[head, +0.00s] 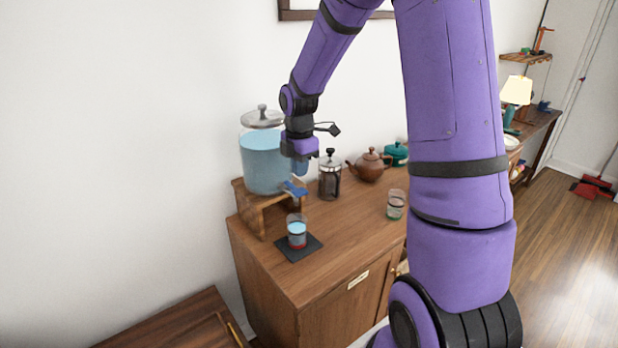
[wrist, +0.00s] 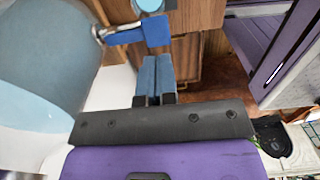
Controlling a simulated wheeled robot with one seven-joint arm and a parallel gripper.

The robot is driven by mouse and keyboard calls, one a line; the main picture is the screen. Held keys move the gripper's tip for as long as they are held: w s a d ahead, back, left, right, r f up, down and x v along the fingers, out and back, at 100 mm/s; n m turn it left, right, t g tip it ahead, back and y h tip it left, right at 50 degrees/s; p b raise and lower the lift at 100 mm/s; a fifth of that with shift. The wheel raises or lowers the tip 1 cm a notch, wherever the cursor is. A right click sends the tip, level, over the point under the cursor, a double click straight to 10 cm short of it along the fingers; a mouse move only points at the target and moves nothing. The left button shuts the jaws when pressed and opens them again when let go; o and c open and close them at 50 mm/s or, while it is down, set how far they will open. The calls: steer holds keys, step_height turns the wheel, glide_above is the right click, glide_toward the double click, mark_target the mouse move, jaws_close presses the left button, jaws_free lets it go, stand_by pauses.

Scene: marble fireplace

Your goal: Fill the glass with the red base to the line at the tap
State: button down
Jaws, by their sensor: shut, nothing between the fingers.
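The glass with the red base (head: 297,241) stands upright on a dark mat (head: 312,244) below the tap. Light blue water fills much of it; I cannot make out the line. The tap's blue lever (head: 296,188) sticks out from the front of the large water dispenser (head: 262,163). In the wrist view the lever (wrist: 143,34) is just beyond my fingertips, with part of the glass (wrist: 150,5) at the top edge. My gripper (head: 300,171) is shut and empty, just above the tap; its blue fingers (wrist: 153,62) are together. I cannot tell whether they touch the lever.
The dispenser stands on a wooden stand (head: 257,208) on the cabinet. A French press (head: 329,178), a brown teapot (head: 369,166) and a teal pot (head: 396,154) stand behind. Another glass, with a greenish base (head: 395,206), stands to the right. The cabinet top between the glasses is clear.

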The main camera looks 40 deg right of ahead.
mark_target(300, 192)
step_height(300, 192, up, 9)
steer(key=shift+r, duration=0.15)
steer(key=shift+a, duration=0.1)
stand_by(1.6)
steer(key=s+a+r+m+t, duration=0.2)
steer(key=s+a+r+m, duration=0.4)
steer(key=s+r+m, duration=0.45)
steer(key=s+a+m+t, duration=0.3)
steer(key=s+m, duration=0.5)
steer(key=s, duration=0.9)
steer(key=shift+a+r, duration=0.3)
steer(key=shift+a, duration=0.1)
